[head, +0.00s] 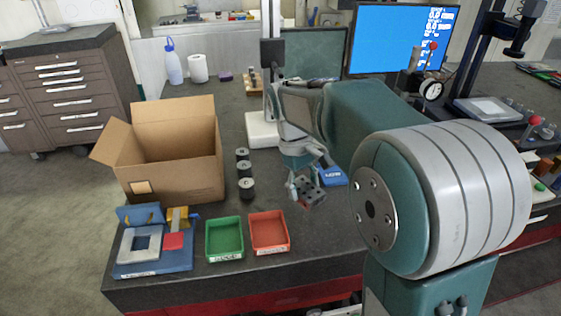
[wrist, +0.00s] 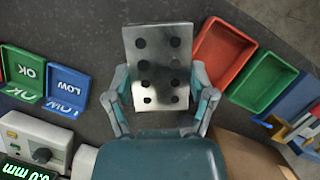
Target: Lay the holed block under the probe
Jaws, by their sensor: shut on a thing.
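The holed block is a grey metal plate with several dark holes; it shows from the front in the wrist view (wrist: 157,66) and small in the head view (head: 313,196). My gripper (head: 305,187) is shut on its sides, one finger at each edge, and holds it over the dark bench near the red tray. In the head view, a round dial gauge (head: 431,90) is on a stand at the right, behind my arm. I cannot make out a probe tip.
A red tray (head: 269,232) and a green tray (head: 224,239) lie at the front edge. A blue LOW tray (wrist: 68,85) and a green OK tray (wrist: 24,72) lie opposite. A cardboard box (head: 172,165), black cylinders (head: 245,187) and a blue fixture (head: 152,262) stand left.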

